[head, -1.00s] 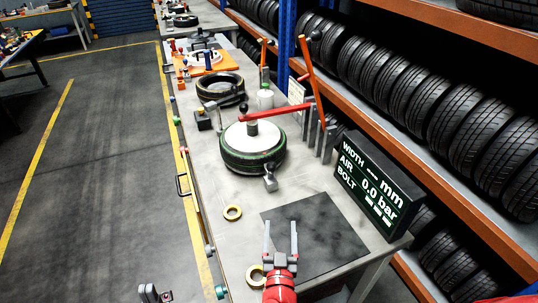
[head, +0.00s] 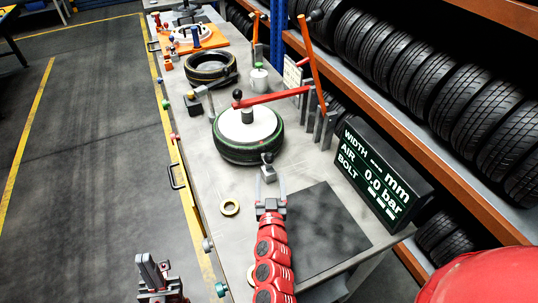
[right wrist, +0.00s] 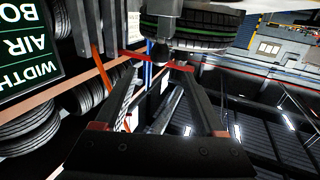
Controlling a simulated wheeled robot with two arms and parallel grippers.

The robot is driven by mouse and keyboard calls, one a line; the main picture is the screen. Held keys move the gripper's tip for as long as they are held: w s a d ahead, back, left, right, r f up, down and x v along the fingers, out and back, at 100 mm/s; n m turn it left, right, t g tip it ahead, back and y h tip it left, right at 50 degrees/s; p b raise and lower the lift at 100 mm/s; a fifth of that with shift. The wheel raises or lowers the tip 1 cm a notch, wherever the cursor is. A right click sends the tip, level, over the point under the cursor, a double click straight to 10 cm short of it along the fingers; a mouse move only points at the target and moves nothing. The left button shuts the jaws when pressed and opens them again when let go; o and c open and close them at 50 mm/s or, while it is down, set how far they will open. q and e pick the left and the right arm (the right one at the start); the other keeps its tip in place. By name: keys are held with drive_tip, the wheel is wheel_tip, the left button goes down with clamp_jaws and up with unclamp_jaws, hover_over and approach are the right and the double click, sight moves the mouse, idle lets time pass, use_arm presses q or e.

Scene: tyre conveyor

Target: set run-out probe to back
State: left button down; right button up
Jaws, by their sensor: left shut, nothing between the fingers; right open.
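A small grey device (head: 268,172) with a knob on top, which looks like the run-out probe, stands on the bench at the near side of a green-banded tyre (head: 250,152). My right gripper (head: 270,183) is open, its fingers around or just in front of the device; I cannot tell whether they touch it. In the right wrist view, its open fingers (right wrist: 158,75) point toward the tyre (right wrist: 185,38). My left gripper (head: 152,268) is shut and empty, low at the left, beside the bench and away from the device.
A red arm (head: 275,98) with a black knob reaches over the tyre. A black display (head: 378,180) reads 0.0 bar at the right. A dark mat (head: 325,235) and a brass ring (head: 229,207) lie near. Another tyre (head: 210,70) lies farther back. Tyre racks line the right side.

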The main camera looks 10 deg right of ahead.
sight(269, 160)
drive_tip(key=w, duration=0.3)
drive_tip(key=w+d+p, duration=0.1)
drive_tip(key=w, duration=0.2)
drive_tip(key=w+p, duration=0.1)
drive_tip(key=w, duration=0.1)
drive_tip(key=shift+w+d+r, duration=0.15)
drive_tip(key=shift+w+d, duration=0.4)
drive_tip(key=shift+w, duration=0.35)
drive_tip(key=shift+f, duration=0.2)
clamp_jaws()
idle(0.4)
